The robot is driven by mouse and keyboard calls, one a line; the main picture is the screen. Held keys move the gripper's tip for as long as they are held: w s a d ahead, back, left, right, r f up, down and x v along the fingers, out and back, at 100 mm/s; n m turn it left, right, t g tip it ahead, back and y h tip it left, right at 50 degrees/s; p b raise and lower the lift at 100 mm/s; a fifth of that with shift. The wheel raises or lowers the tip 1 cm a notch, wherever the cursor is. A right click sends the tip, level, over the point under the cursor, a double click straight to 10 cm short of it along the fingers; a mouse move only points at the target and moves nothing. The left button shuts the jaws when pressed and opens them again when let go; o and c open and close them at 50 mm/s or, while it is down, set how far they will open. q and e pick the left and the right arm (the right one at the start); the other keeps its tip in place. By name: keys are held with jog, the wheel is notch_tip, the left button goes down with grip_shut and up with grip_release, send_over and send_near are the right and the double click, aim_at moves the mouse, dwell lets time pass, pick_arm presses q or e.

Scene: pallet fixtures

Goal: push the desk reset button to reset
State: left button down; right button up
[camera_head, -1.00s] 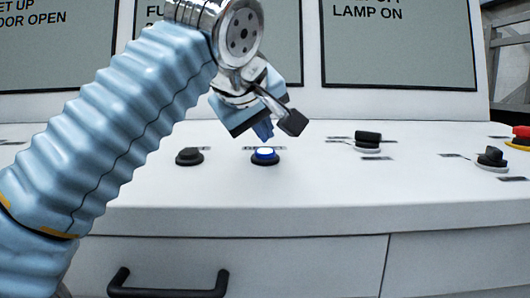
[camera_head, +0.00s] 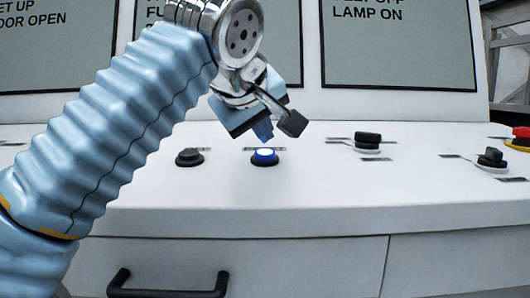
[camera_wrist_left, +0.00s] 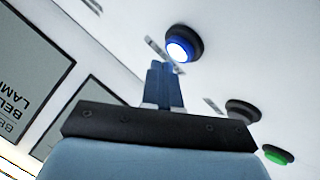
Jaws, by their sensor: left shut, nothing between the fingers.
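The reset button is most likely the blue-lit round button (camera_head: 265,156) in a black ring on the white desk; its label is too small to read. It also shows in the left wrist view (camera_wrist_left: 178,50), glowing white and blue. My left gripper (camera_head: 265,132) is just above and behind it in the head view, pointing down. Its blue fingers (camera_wrist_left: 165,68) are shut with nothing between them. The tips are close to the button; I cannot tell whether they touch it. My right gripper is in neither view.
A black button (camera_head: 189,157) sits left of the blue one. Black knobs (camera_head: 367,141) (camera_head: 491,158) and a red button (camera_head: 521,134) stand to the right. A green button (camera_wrist_left: 277,154) shows in the wrist view. Sign panels (camera_head: 398,45) rise behind; a drawer handle (camera_head: 168,290) is in front.

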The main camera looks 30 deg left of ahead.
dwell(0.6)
pick_arm(q)
jog(key=shift+f, duration=0.45)
jog(key=shift+w+a+f+b, duration=0.1)
jog(key=shift+f+b, duration=0.35)
jog(key=shift+b, duration=0.15)
dwell(0.4)
jog(key=shift+r, duration=0.1)
jog(key=shift+r+p, duration=0.85)
jog(key=shift+p, duration=0.25)
